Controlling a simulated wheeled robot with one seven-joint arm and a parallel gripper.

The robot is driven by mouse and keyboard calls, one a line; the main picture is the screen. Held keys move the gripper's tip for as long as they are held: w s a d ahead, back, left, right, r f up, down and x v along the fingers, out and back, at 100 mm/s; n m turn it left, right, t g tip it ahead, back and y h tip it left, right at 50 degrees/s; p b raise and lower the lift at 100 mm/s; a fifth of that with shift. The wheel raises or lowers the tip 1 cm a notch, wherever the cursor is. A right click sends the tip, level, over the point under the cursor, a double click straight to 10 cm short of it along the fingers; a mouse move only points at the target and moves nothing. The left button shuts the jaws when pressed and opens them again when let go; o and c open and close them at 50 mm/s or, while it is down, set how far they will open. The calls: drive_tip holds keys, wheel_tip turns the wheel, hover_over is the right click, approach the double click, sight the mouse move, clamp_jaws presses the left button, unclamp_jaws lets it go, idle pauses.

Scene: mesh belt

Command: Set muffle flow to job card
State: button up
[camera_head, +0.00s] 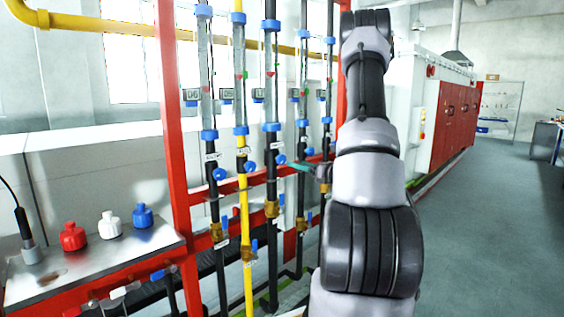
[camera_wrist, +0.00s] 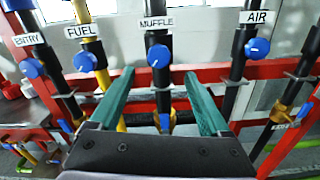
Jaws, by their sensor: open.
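The muffle knob (camera_wrist: 158,56) is blue and round with a white mark, on a black pipe under the MUFFLE label (camera_wrist: 157,22) in the wrist view. It also shows in the head view (camera_head: 280,159). My gripper (camera_wrist: 160,76) is open and empty, its two teal fingers below and either side of the knob, apart from it. In the head view my gripper (camera_head: 298,167) is just right of the knob. The muffle flow tube (camera_head: 271,70) is clear with blue ends and red and green marks; its small display (camera_head: 258,95) is unreadable. I cannot make out a job card.
The ENTRY knob (camera_wrist: 32,68), FUEL knob (camera_wrist: 85,61) and AIR knob (camera_wrist: 257,48) flank the muffle pipe. A red rail (camera_wrist: 270,69) crosses behind the pipes. Red, white and blue bottles stand on a metal bench (camera_head: 150,243) at left. Floor (camera_head: 480,220) is clear at right.

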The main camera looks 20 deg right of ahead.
sight(283, 160)
drive_tip(key=x, duration=0.9)
drive_tip(key=shift+w+a, duration=0.1)
clamp_jaws()
drive_tip(key=shift+n, duration=0.3)
unclamp_jaws()
